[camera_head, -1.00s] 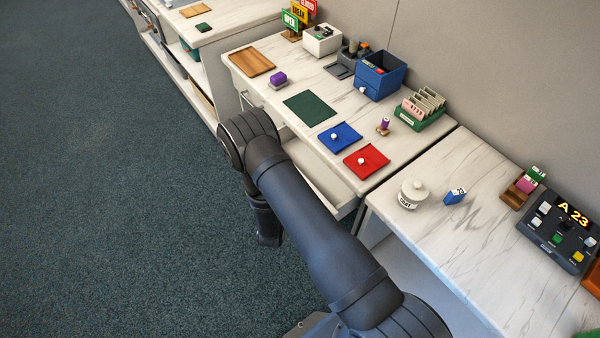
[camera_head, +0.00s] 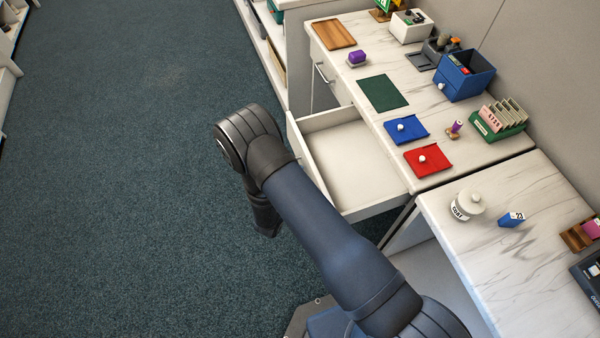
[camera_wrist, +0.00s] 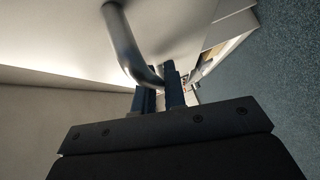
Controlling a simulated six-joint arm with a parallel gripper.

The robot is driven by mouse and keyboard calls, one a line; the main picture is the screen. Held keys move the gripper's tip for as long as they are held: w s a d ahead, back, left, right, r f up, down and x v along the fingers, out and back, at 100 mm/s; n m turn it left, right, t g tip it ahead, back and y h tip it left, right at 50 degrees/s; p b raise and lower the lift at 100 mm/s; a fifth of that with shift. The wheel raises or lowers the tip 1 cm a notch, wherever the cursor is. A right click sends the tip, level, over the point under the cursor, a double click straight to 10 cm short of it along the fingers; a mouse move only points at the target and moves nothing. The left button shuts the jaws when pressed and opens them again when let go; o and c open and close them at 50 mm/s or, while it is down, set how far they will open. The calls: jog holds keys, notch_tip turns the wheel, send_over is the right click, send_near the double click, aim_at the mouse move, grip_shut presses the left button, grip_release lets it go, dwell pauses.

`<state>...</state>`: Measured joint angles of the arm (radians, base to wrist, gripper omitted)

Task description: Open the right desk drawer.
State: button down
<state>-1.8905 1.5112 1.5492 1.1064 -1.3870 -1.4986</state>
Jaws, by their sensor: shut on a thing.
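The right desk drawer (camera_head: 352,165) is pulled well out from under the desk top in the head view. It looks empty inside, and my arm covers part of its near side. In the wrist view a curved metal drawer handle (camera_wrist: 122,42) stands out from the pale drawer front (camera_wrist: 175,28). My gripper (camera_wrist: 162,88) is shut on this handle, with its two dark fingers around the bar. In the head view my gripper is hidden behind my arm.
Another counter (camera_head: 480,265) with a white jar (camera_head: 467,206) stands at right. Open carpet (camera_head: 130,170) lies at left.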

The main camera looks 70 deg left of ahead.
jog(key=c, duration=1.8)
grip_release()
jog(key=shift+o, duration=0.2)
jog(key=v, duration=1.7)
jog(key=shift+s, duration=0.15)
jog(key=x, duration=1.7)
jog(key=shift+d, duration=0.1)
jog(key=v, duration=1.6)
jog(key=shift+s+d, duration=0.2)
jog(key=shift+r, duration=0.15)
